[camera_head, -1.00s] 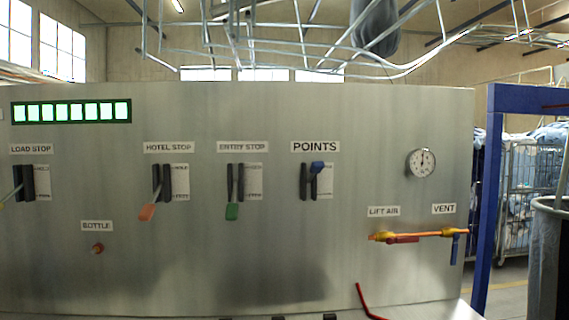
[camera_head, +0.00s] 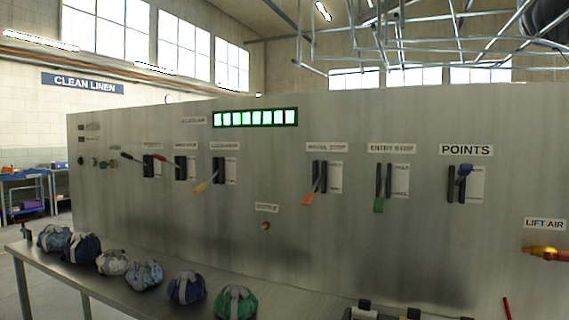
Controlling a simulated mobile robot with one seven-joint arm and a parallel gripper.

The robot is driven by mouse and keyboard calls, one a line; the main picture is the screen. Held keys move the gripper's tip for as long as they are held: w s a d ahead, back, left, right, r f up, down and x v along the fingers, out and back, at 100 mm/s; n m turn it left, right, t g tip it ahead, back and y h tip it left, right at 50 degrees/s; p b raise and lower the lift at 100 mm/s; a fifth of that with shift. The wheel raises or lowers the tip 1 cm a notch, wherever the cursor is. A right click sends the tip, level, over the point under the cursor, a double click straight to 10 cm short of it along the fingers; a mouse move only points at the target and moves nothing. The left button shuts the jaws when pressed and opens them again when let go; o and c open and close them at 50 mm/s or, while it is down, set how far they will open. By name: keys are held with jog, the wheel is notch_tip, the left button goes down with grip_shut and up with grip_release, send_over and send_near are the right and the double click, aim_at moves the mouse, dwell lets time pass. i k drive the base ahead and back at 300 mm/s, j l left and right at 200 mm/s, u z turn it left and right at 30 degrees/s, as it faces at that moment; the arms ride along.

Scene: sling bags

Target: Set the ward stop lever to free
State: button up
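The control panel (camera_head: 290,210) carries a row of levers in black slotted mounts. Left of the load stop lever (camera_head: 201,187), with its yellow handle tilted down, are a red-handled lever (camera_head: 161,157) and a black-handled lever (camera_head: 131,156). Both stick out left, higher than the yellow one. Their labels are too small and blurred to read surely, so I cannot tell which is the ward stop. The hotel stop's orange handle (camera_head: 308,199) and the entry stop's green handle (camera_head: 379,205) hang low. The blue points handle (camera_head: 465,169) is up.
A steel table (camera_head: 80,275) runs along the panel's front, holding several tied cloth bags (camera_head: 145,274). The lift air valve (camera_head: 545,253) is at the right. A metal rail frame (camera_head: 420,30) hangs overhead. A blue shelf (camera_head: 22,195) stands far left, past open floor.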

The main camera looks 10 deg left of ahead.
aim_at(158, 156)
jog(key=j+u, duration=0.1)
jog(key=u, duration=1.3)
jog(key=i+j+z, duration=0.1)
jog(key=i+j, duration=0.25)
jog(key=i+j+z, duration=0.1)
jog(key=i+j, duration=0.25)
jog(key=i+j+z, duration=0.1)
jog(key=i+j, duration=0.25)
jog(key=j, duration=0.15)
jog(key=i+j+z, duration=0.1)
jog(key=i+j, duration=0.25)
jog(key=i+j+z, duration=0.1)
jog(key=i+j, duration=0.2)
jog(key=j, duration=0.3)
jog(key=i+j+z, duration=0.15)
jog(key=i+j, duration=0.15)
jog(key=j, duration=0.2)
jog(key=i+j+z, duration=0.1)
jog(key=i+j, duration=0.15)
jog(key=j, duration=0.25)
jog(key=i+j+z, duration=0.1)
jog(key=i+j, duration=0.15)
jog(key=j, duration=0.35)
